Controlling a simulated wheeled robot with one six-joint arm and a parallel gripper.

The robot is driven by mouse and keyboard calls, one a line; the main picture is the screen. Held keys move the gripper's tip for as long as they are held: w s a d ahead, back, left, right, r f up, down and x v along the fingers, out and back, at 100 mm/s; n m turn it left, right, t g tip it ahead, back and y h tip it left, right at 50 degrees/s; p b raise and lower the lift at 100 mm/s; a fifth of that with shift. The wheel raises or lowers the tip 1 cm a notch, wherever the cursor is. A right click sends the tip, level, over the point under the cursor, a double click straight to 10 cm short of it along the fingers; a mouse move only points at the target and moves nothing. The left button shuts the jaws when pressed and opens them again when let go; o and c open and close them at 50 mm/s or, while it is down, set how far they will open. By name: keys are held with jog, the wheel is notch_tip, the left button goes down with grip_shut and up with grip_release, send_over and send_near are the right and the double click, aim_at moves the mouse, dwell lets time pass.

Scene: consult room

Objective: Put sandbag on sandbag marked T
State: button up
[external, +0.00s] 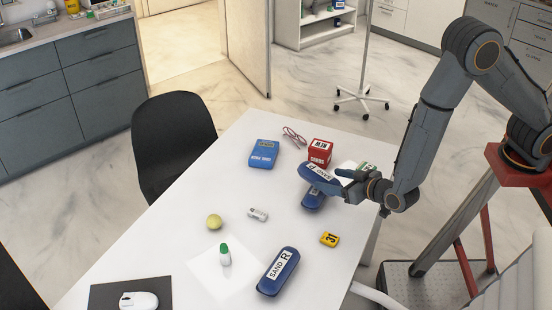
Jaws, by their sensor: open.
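A blue sandbag (314,169) with a white label reading SAND, its letter hard to make out, lies tilted across another blue sandbag (312,201). The lower one is mostly covered and its label is hidden. A third blue sandbag (269,284), marked SAND R, lies apart near the front of the table. My gripper (343,182) is open at the right end of the upper sandbag, reaching in from the right. Whether its fingers touch that bag cannot be told.
A chair (172,140) stands left.

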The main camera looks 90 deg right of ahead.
jog(key=v, duration=0.5)
jog(key=shift+s+a+r+b, duration=0.2)
jog(key=shift+s+a+b, duration=0.05)
jog(key=shift+b, duration=0.05)
